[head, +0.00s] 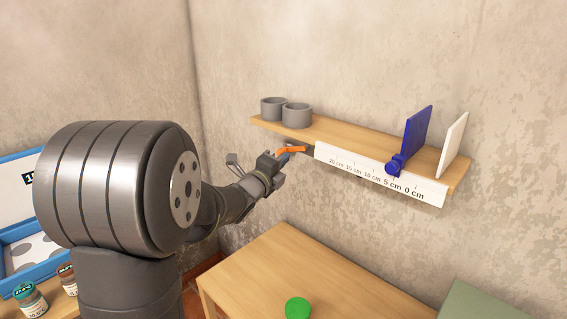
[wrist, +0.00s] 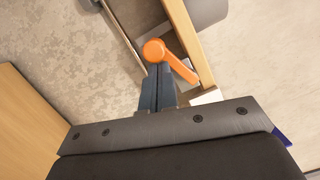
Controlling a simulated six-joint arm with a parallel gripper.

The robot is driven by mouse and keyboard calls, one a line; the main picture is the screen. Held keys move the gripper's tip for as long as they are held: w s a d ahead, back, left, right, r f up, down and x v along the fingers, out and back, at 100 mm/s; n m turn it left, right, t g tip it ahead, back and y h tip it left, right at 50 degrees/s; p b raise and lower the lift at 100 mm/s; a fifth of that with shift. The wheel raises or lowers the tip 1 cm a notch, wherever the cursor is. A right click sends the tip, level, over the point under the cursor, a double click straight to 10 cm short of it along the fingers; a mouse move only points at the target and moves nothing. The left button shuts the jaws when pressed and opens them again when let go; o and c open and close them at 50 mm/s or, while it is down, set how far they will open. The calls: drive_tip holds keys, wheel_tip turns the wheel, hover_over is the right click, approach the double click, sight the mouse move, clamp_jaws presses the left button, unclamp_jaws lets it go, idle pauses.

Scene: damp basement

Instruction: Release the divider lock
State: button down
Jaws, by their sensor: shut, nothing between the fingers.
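An orange lever (head: 291,150) sits at the front of the wooden shelf, left of the white scale strip. In the wrist view, the lever (wrist: 172,62) has a round hub at upper left and an arm slanting down to the right. My gripper (head: 281,160) is shut and empty, with its tips close to the lever. In the wrist view, the gripper (wrist: 158,72) points at the lever just below its hub; I cannot tell whether they touch. A blue divider (head: 416,132) stands upright on the shelf, with a blue knob (head: 395,165) at its front near the 5 cm mark.
The wooden shelf (head: 340,135) carries two grey cups (head: 297,115) at left and a white end panel (head: 453,144) at right. The scale strip (head: 350,170) runs along its front. Below, a wooden table (head: 250,275) holds a green disc (head: 298,308).

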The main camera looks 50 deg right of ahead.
drive_tip(key=shift+w+r+m, duration=0.5)
drive_tip(key=shift+r, duration=0.05)
drive_tip(key=s+a+f, duration=0.3)
drive_tip(key=s+a, duration=0.3)
drive_tip(key=a, duration=0.3)
drive_tip(key=shift+a, duration=0.35)
drive_tip(key=shift+s, duration=0.1)
